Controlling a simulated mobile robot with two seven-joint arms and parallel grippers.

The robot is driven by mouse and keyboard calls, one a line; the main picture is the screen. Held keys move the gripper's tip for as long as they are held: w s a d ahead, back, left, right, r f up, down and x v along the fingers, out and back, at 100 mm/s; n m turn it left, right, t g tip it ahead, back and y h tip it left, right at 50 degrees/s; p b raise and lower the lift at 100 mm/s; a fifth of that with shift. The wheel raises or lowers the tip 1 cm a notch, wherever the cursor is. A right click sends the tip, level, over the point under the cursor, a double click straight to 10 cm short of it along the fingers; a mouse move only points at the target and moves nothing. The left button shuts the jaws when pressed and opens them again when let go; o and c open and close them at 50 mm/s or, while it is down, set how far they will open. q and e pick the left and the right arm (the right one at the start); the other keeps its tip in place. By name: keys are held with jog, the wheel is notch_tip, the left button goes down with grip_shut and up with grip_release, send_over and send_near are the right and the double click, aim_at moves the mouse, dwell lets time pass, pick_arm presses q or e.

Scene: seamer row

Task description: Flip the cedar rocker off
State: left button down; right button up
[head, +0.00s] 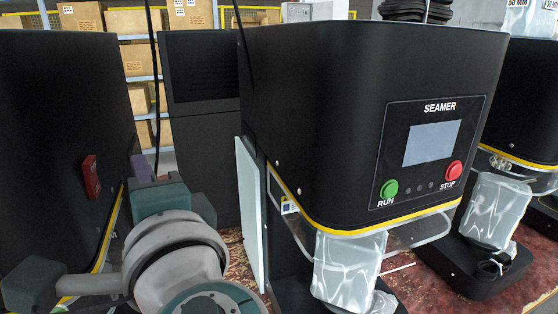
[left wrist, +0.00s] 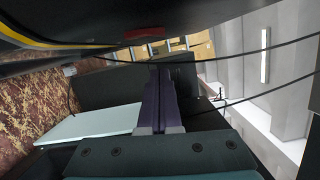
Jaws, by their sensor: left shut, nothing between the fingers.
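A red-brown rocker switch (head: 91,178), which looks like the cedar rocker, sits on the side of the black machine at the left. It also shows in the left wrist view (left wrist: 146,34), at the top, on the underside edge of a dark housing. Which way it is tipped is too small to tell. My left gripper (head: 141,162), with purple fingers, is just right of the rocker in the head view and appears apart from it. In the left wrist view its fingers (left wrist: 161,70) are shut together and empty, pointing up toward the rocker. My right gripper is in neither view.
A black seamer (head: 345,110) with green RUN and red STOP buttons stands right of my left arm, with a pale panel (head: 249,210) at its side. Another seamer (head: 528,100) is at far right. Shelves with cardboard boxes (head: 138,60) stand behind. Black cables hang nearby.

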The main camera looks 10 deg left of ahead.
aim_at(94, 177)
pick_arm(q)
jog(key=s+a, duration=0.1)
jog(key=s+a+p, duration=0.1)
jog(key=shift+a+r, duration=0.15)
jog(key=shift+a, duration=0.15)
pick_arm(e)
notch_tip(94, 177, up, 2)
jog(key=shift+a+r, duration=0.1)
pick_arm(q)
jog(key=shift+s+a+r+n, duration=0.15)
jog(key=shift+a+n, duration=0.2)
jog(key=shift+n, duration=0.15)
